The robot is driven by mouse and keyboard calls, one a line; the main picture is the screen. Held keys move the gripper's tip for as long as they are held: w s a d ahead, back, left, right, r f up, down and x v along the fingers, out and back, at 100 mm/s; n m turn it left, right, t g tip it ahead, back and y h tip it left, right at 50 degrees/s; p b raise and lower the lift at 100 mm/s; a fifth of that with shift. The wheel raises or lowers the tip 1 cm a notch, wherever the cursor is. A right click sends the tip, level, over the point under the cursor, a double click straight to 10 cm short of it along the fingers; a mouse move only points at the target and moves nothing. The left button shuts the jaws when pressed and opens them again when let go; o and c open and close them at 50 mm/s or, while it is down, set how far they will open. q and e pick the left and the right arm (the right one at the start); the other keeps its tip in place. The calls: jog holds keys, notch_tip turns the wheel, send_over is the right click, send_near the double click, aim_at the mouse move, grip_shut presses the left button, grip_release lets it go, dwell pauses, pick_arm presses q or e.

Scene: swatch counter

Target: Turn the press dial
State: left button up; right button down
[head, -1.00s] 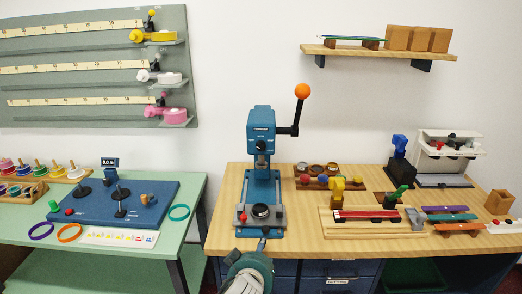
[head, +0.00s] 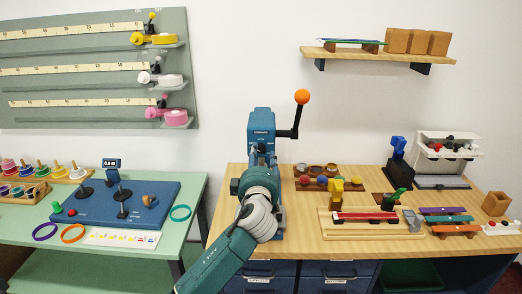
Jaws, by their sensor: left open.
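The blue press (head: 261,122) stands at the left of the wooden bench, with a black crank arm (head: 285,133) and an orange ball knob (head: 302,96) at its right. The press front, where a dial could be, is largely covered by my arm; I cannot make out the dial clearly. My left gripper (head: 263,162) is open and close in front of the press column, mostly hidden behind its own wrist. I cannot tell whether it touches the press. The press base and its round grey seat are hidden behind my arm. My right gripper is not in view.
On the wooden bench (head: 310,237), a tray of round pieces (head: 318,183) and a pale wooden fixture with red strips (head: 365,216) stand right of the press. A green table (head: 185,233) with a blue board (head: 152,213) is at the left.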

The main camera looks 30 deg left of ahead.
aim_at(261, 149)
pick_arm(q)
jog(key=shift+x, duration=1.2)
grip_shut()
